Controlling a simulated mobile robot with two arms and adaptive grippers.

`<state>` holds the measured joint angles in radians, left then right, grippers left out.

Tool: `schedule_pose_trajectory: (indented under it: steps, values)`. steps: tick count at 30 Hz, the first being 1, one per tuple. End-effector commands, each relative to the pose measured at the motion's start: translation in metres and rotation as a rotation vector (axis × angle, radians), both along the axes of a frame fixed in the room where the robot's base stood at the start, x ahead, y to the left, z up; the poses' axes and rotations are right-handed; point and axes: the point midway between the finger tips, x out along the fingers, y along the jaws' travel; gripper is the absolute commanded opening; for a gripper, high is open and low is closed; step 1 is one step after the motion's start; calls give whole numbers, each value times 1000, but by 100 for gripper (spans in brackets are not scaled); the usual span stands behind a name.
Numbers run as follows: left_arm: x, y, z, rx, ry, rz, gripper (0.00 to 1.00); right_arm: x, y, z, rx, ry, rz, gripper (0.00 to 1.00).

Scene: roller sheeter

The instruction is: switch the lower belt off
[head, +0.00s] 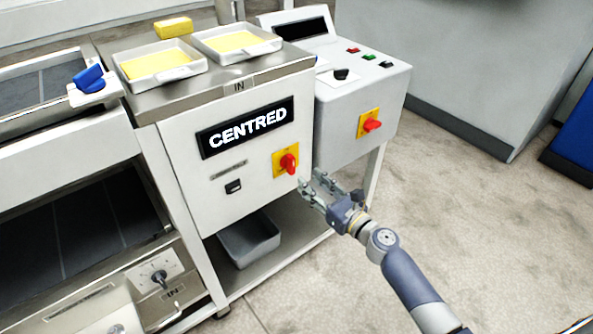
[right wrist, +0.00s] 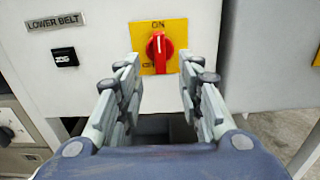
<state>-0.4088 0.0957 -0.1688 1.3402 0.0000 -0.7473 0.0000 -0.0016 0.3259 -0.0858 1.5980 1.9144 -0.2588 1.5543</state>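The lower belt switch is a red rotary knob (head: 289,163) on a yellow plate on the white front panel, below the CENTRED display. In the right wrist view the red knob (right wrist: 159,47) stands upright, its upper end towards the word ON. A LOWER BELT label (right wrist: 55,22) is left of it. My right gripper (head: 313,184) is open and empty, close to the panel and just right of and below the knob in the head view. In the right wrist view its fingers (right wrist: 160,78) lie either side of the knob's line, apart from it. My left gripper is out of view.
A second red knob on a yellow plate (head: 371,124) is on the control box (head: 345,140) to the right. Two trays with yellow sheets (head: 150,52) stand on top. A grey bin (head: 250,240) is on the shelf below. Open floor (head: 480,230) lies right.

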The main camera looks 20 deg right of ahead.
Motion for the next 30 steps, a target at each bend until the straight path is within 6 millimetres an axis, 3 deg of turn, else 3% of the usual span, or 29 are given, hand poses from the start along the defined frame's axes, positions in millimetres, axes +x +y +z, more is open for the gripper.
schedule_pose_trajectory:
  steps: [6, 12, 25, 26, 30]
  values:
    - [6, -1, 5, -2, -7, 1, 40, 39, 14, 0, -1, -1, -1, 34]
    - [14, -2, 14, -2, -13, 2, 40, 62, 23, -1, -1, 0, 0, 34]
    - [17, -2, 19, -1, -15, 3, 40, 71, 26, -1, -4, 1, 0, 34]
    - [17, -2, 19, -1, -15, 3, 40, 71, 26, -1, -4, 1, 0, 32]
    - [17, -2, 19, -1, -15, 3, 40, 71, 26, -1, -4, 1, 0, 0]
